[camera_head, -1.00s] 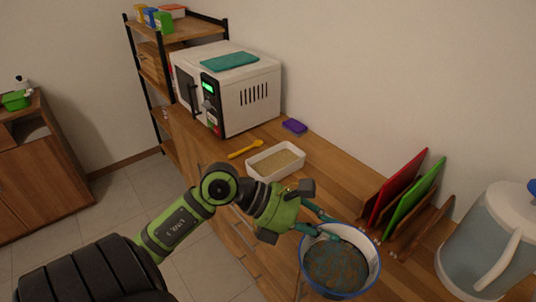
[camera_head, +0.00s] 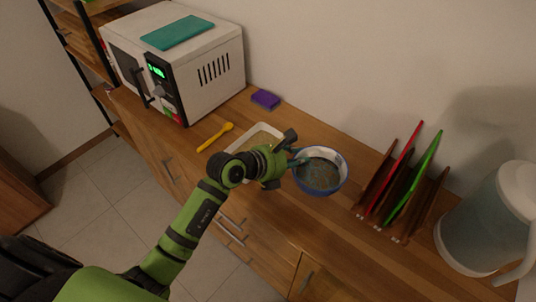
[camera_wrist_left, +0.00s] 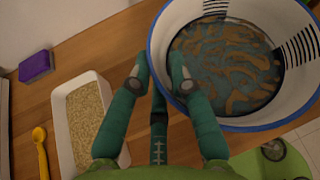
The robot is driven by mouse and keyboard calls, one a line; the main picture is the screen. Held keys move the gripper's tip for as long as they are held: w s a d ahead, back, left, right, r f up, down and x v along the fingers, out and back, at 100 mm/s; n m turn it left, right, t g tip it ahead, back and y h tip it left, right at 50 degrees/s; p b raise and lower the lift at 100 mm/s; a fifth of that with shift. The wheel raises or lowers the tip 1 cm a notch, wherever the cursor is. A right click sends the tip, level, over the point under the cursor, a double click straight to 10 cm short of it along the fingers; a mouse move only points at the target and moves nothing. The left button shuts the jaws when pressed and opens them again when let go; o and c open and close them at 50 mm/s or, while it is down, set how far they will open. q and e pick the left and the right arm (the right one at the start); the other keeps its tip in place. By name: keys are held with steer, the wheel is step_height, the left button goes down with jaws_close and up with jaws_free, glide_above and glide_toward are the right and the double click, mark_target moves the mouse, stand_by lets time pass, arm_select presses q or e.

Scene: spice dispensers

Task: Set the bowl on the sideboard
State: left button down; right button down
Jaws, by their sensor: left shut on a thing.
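The blue-rimmed white bowl (camera_head: 321,188) has a dark patterned inside and looks upright. My left gripper (camera_head: 300,161) is shut on the left side of its rim. In the left wrist view the fingertips (camera_wrist_left: 160,75) pinch the bowl's wall (camera_wrist_left: 205,123). The bowl is over the wooden sideboard (camera_head: 300,125), between a white tray and a rack. I cannot tell whether its base touches the wood. My right gripper is not in view.
The white tray (camera_wrist_left: 63,135) with grainy contents, a yellow spoon (camera_head: 215,136) and a purple sponge (camera_head: 265,99) lie left of the bowl. The rack (camera_head: 375,188) holding red and green boards and a large pitcher (camera_head: 485,225) stand right. A microwave (camera_head: 205,75) is far left.

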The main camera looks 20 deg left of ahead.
mark_target(317, 158)
arm_select(q)
steer(key=d, duration=0.1)
steer(key=w+d, duration=0.1)
steer(key=d, duration=0.2)
steer(key=shift+w+f, duration=0.15)
steer(key=shift+w, duration=0.1)
steer(key=shift+w+d+f, duration=0.15)
steer(key=shift+d, duration=0.15)
steer(key=shift+w+a+f+p, duration=0.1)
steer(key=shift+a+f+p, duration=0.15)
steer(key=shift+p, duration=0.05)
steer(key=a+f, duration=0.2)
steer(key=a, duration=0.1)
steer(key=a+f, duration=0.2)
steer(key=a, duration=0.1)
steer(key=s+a+f, duration=0.1)
steer(key=a+f, duration=0.1)
steer(key=a, duration=0.2)
steer(key=shift+a+f, duration=0.35)
steer(key=shift+a, duration=0.1)
steer(key=shift+f, duration=1.95)
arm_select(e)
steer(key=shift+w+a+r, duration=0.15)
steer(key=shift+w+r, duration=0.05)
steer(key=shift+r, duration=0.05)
arm_select(q)
steer(key=shift+b, duration=0.3)
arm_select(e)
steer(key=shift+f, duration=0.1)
